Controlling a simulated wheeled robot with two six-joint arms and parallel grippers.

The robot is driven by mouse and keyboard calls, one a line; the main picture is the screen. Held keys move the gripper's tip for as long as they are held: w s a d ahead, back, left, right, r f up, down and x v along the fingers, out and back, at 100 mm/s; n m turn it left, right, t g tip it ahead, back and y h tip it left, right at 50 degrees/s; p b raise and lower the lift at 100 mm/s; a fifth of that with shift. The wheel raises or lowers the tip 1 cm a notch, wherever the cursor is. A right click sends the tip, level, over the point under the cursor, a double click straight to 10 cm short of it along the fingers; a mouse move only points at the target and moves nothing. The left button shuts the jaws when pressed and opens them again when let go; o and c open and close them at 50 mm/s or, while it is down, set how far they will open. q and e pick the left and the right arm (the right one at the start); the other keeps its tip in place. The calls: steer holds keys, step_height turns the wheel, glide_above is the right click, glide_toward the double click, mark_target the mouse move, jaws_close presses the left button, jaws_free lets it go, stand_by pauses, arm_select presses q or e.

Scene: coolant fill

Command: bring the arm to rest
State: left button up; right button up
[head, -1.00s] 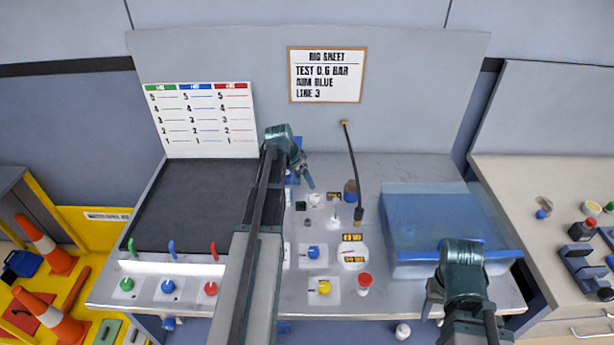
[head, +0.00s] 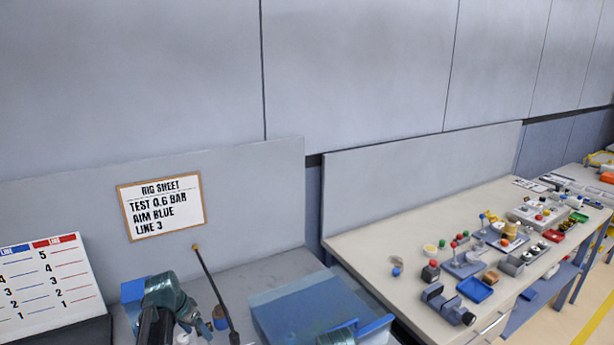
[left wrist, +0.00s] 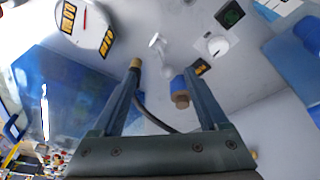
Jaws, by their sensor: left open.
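My left gripper (left wrist: 162,80) is open, with its two fingers apart and nothing held between them. In the head view its teal wrist (head: 168,298) is at the bottom, below the rig sheet and left of a black hose (head: 216,293). In the left wrist view the hose (left wrist: 150,115) curves behind the fingers, and its brass end (left wrist: 135,63) shows by the left fingertip. A blue bottle with a brown cap (left wrist: 180,97) shows beyond the gap, by the right finger.
The rig sheet (head: 162,206) reads test 0.6 bar, aim blue, line 3. A chart (head: 50,285) is at left. A side bench (head: 375,240) at right carries many small parts.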

arm_select(q)
steer(key=s+d+f+g+y+b, duration=0.1)
steer(key=s+d, duration=0.9)
steer(key=d, duration=0.4)
steer(key=s+d+f+g+y+b, duration=0.1)
steer(key=s+d+f+g, duration=0.1)
steer(key=s+d, duration=0.8)
steer(key=d, duration=0.3)
steer(key=shift+d+y, duration=0.4)
steer(key=w+a+r+n+t+h+p, duration=0.2)
steer(key=w+a+r+n+t, duration=0.1)
steer(key=w+a, duration=1.8)
steer(key=a+r+n+t+y, duration=0.1)
steer(key=a, duration=1.4)
steer(key=shift+w+a+r+n+t+p, duration=0.15)
steer(key=shift+a+n+t+p, duration=0.2)
steer(key=shift+n+p, duration=0.1)
